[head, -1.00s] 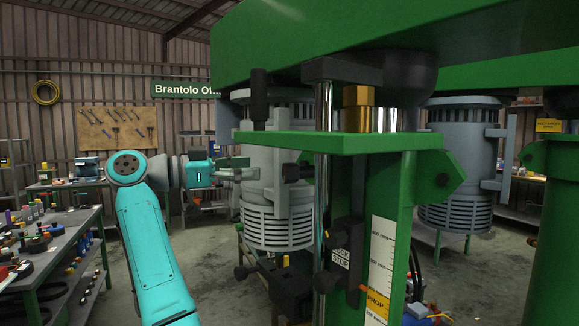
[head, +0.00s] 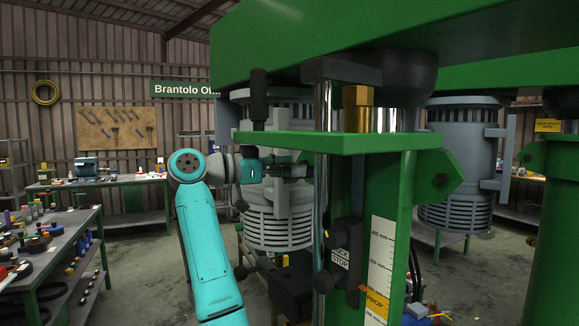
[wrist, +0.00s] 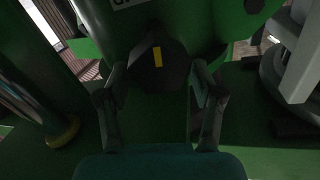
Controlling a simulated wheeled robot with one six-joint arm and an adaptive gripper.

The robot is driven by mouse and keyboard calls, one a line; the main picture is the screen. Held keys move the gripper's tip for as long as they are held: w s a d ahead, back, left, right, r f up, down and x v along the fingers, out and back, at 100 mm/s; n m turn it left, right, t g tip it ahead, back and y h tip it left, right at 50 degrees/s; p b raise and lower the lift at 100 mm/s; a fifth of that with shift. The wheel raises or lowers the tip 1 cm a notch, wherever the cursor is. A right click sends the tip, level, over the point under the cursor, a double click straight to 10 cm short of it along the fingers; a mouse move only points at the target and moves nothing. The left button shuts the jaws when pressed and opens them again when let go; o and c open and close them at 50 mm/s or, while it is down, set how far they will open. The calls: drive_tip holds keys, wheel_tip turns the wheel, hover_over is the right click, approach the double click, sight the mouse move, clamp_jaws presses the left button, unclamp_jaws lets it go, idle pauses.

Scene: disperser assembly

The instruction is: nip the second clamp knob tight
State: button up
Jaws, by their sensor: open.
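In the wrist view a dark faceted knob (wrist: 155,72) with a yellow mark sits at the top centre. My gripper (wrist: 159,84) is open, with one finger on each side of this knob. The tips look level with it; I cannot tell whether they touch it. In the head view my gripper (head: 300,171) reaches from the left to the green column, just below its plate. The upper clamp knob there is hidden behind the fingers. A lower black knob (head: 241,272) stands out from a dark block below. Which knob is the second one is not marked.
A green plate (head: 330,143) lies just above my gripper and a chrome rod (head: 321,220) is close to its right. A grey motor (head: 278,225) stands behind. A workbench (head: 60,252) with small parts is at the left.

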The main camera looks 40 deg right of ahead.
sight(286, 179)
drive_tip(key=c, duration=1.1)
drive_tip(key=m, duration=0.5)
drive_tip(key=shift+s+a+f+m, duration=0.15)
drive_tip(key=shift+s+f+m, duration=0.1)
drive_tip(key=shift+s+m, duration=0.1)
drive_tip(key=m, duration=0.5)
drive_tip(key=shift+s+a+f+m+g, duration=0.1)
drive_tip(key=shift+s+f+m+g, duration=0.15)
drive_tip(key=shift+f+g, duration=0.15)
drive_tip(key=shift+c, duration=0.2)
drive_tip(key=m, duration=0.6)
drive_tip(key=shift+f+g, duration=0.3)
drive_tip(key=shift+f, duration=0.05)
drive_tip(key=m, duration=0.5)
drive_tip(key=shift+f+m+g, duration=0.3)
drive_tip(key=shift+f+g, duration=0.1)
